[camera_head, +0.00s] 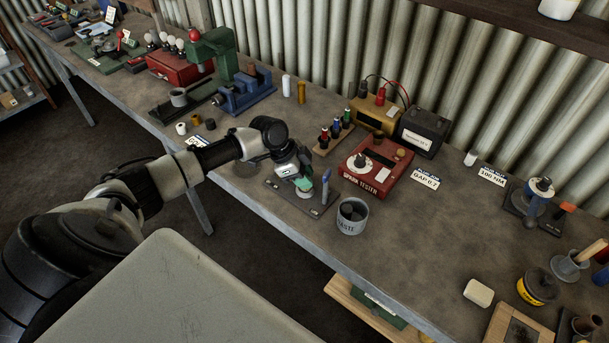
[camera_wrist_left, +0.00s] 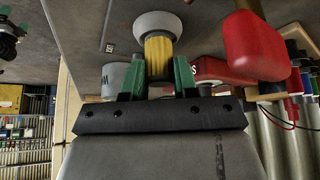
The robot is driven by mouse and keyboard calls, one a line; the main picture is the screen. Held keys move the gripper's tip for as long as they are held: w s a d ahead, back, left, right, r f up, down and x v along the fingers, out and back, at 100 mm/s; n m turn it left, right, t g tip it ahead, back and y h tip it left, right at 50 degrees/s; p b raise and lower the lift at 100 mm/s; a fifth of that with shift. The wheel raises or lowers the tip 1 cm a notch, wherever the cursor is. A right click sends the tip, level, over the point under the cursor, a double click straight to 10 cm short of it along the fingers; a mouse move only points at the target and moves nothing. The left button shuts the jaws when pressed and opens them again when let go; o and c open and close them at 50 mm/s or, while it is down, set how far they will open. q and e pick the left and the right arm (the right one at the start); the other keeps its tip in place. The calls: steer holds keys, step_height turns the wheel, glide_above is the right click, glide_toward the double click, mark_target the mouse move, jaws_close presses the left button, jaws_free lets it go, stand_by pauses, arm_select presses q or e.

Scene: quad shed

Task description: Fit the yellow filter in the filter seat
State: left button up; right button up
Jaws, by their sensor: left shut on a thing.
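The yellow filter (camera_wrist_left: 158,55) is a ribbed cylinder between the green fingertips of my left gripper (camera_wrist_left: 158,78) in the wrist view. My left gripper (camera_head: 302,184) is shut on it. Its far end meets or overlaps a pale round cup (camera_wrist_left: 158,22), which looks like the filter seat. I cannot tell whether the end is inside the cup or just above it. In the head view the pale seat (camera_head: 305,193) shows partly under the gripper, on a dark base plate (camera_head: 283,197); the filter is hidden there. My right gripper is not in view.
The grey waste can (camera_head: 352,217) and red tester (camera_head: 377,168) are nearby. A red rounded part (camera_wrist_left: 255,45) shows close in the wrist view. The bench front right of the can is clear.

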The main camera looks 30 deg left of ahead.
arm_select(q)
steer(key=shift+f, duration=0.3)
stand_by(0.5)
steer(key=o, duration=1.4)
steer(key=shift+r+p, duration=2.8)
steer(key=shift+r, duration=0.75)
